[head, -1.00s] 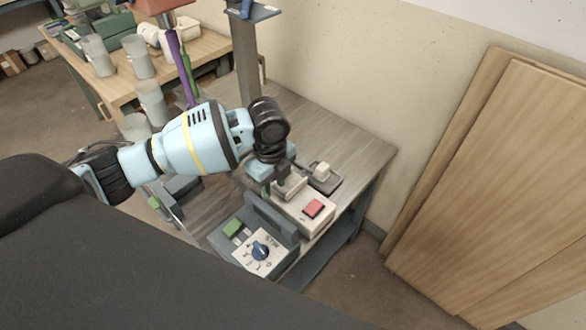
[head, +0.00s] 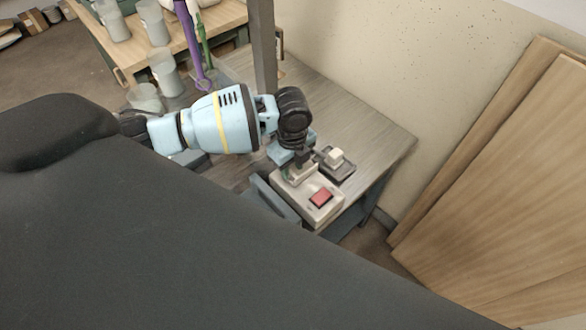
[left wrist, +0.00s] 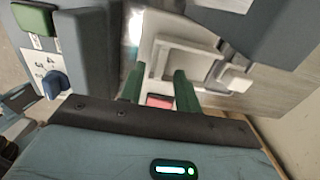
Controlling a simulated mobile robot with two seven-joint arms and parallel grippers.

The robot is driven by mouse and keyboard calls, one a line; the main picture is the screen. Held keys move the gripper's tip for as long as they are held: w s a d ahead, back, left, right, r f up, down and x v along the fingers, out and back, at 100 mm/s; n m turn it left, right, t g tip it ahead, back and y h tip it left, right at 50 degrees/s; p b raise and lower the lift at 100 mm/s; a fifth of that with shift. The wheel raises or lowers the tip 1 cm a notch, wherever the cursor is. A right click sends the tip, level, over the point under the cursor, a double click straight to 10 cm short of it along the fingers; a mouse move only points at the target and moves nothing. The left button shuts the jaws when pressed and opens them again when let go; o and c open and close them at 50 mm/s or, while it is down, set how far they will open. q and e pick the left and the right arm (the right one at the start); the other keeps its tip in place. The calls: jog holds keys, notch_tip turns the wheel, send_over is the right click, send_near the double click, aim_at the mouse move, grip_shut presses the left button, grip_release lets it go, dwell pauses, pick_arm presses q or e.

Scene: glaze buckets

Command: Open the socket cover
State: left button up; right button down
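The pale socket box (head: 308,200) with a red switch (head: 320,197) stands at the table's right front. My left gripper (head: 297,172) is over its far part and hides much of the socket cover there. In the left wrist view a grey framed rectangle, which looks like the cover (left wrist: 195,63), lies flat just beyond my fingertips. The two green fingers (left wrist: 160,84) stand apart, with the red switch (left wrist: 160,101) seen between them and nothing held. I cannot tell whether a finger touches the cover. My right gripper is out of view.
A white plug (head: 336,157) sits on a dark plate behind the box. A grey control unit with a blue knob (left wrist: 54,84) and green button (left wrist: 34,20) stands beside it. A grey post (head: 262,45) rises from the table (head: 350,125). Wooden boards (head: 500,180) lean at right.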

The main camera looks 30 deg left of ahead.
pick_arm(q)
jog(key=shift+f, duration=1.05)
grip_shut()
